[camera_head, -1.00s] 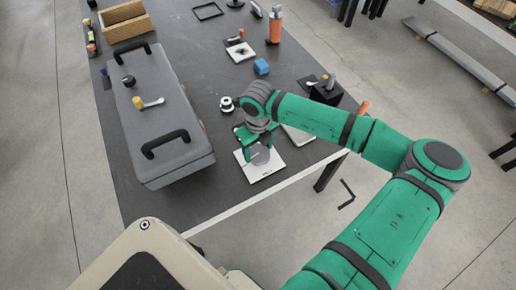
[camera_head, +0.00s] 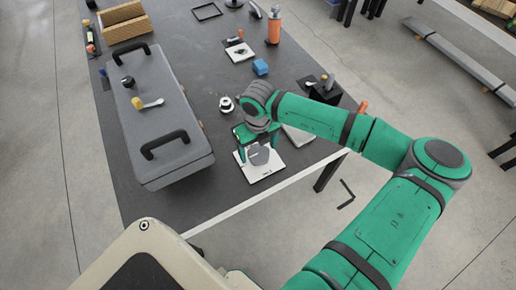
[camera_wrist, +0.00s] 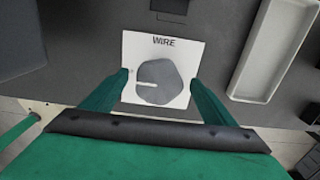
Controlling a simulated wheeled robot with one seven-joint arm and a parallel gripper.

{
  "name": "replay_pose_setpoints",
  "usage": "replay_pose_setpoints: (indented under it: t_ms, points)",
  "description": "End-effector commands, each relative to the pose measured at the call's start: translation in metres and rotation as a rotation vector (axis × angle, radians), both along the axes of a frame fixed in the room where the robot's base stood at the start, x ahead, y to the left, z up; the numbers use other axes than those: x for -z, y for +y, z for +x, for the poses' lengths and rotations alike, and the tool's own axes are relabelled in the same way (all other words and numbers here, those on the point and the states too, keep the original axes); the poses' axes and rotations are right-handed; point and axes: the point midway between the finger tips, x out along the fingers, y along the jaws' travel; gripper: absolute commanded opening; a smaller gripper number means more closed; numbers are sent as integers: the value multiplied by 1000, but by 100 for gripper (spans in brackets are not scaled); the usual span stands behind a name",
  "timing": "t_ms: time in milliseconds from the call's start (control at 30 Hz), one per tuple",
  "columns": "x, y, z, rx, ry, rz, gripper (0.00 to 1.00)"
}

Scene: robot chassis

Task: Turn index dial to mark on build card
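A dark grey, many-sided dial (camera_wrist: 163,88) sits on a white plate (camera_wrist: 138,45) printed WIRE. A white index line on the dial points left in the wrist view. The dial (camera_head: 260,155) and plate (camera_head: 269,172) also show near the table's front edge in the head view. My gripper (camera_wrist: 159,80) is open, with one green finger on each side of the dial. Gaps show between fingers and dial in the wrist view. I cannot make out a target mark on the plate for certain.
A grey case (camera_head: 165,105) with black handles stands left of the plate. A pale tray (camera_wrist: 272,50) lies right of it. A black-and-white round part (camera_head: 226,104), a blue block (camera_head: 260,67) and another white plate (camera_head: 236,57) lie farther back.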

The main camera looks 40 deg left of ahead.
Motion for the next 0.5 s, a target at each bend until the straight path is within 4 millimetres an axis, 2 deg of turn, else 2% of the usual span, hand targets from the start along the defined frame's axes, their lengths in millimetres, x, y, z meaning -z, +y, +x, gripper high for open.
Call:
replay_pose_setpoints:
  t_ms: [267,367,500]
  points:
    - [-2,0,0,-1,1,0,80]
    - [-10,0,0,-1,0,0,80]
    - [-33,0,1,0,-3,0,80]
